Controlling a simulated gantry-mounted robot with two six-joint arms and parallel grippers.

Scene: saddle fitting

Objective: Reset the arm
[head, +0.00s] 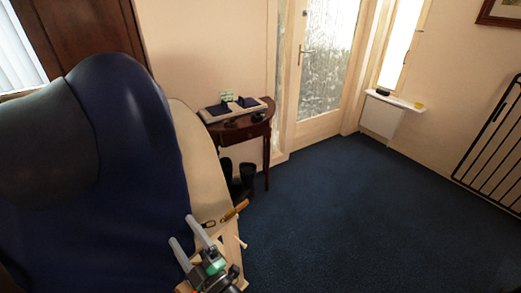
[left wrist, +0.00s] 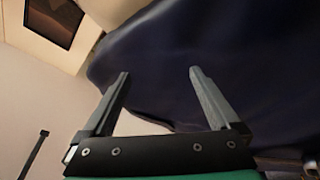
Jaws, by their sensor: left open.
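My left gripper (head: 181,229) is at the bottom of the head view, its two grey fingers apart with nothing seen between them. In the left wrist view the open fingers (left wrist: 159,74) point toward a large dark blue surface (left wrist: 150,50); I cannot tell whether they touch it. In the head view a large dark blue, saddle-like form (head: 135,170) with a dark grey part (head: 45,145) fills the left side. A cream piece (head: 196,150) shows along its right edge. My right gripper is not in view.
A wooden-handled tool (head: 235,211) lies beside my left gripper. A dark half-round table (head: 240,130) with small items stands against the wall, black boots (head: 243,180) below it. Blue carpet (head: 350,215) is clear toward the glazed door (head: 325,70). A black metal gate (head: 495,145) is at right.

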